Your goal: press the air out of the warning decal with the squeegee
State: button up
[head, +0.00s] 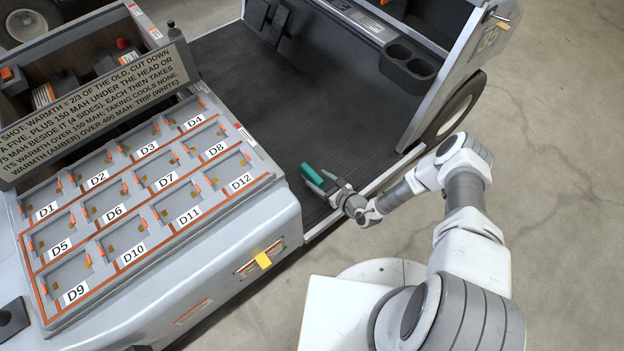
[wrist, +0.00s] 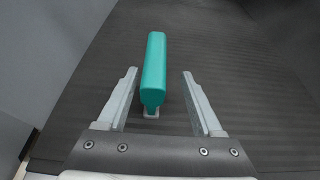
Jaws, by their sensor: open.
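A teal bar, apparently the squeegee's handle (head: 312,174), is over the dark ribbed cart floor. In the wrist view the teal bar (wrist: 154,68) points away from me, with a small pale piece under its near end. My gripper (head: 317,179) is open, its fingers on either side of the bar with gaps showing; in the wrist view the open gripper (wrist: 160,73) shows both fingers. Whether the bar rests on the floor is unclear. An orange-bordered label (head: 247,270), likely the warning decal, is on the cart's side, partly covered by a yellow piece (head: 263,260).
A grey panel with labelled bays D1 to D12 (head: 146,205) fills the left, below a text sign (head: 95,112). Cup holders (head: 408,62) and a side wall (head: 452,75) stand right of the floor (head: 245,85). Another label (head: 192,312) sits lower on the cart. Concrete is clear at right.

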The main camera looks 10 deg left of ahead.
aim_at(308, 172)
jog(key=x, duration=0.1)
jog(key=b+x, duration=0.1)
jog(key=x, duration=0.1)
jog(key=r+b+x, duration=0.1)
jog(key=x, duration=0.1)
jog(key=shift+a+f, duration=0.15)
jog(key=shift+a, duration=0.4)
grip_shut()
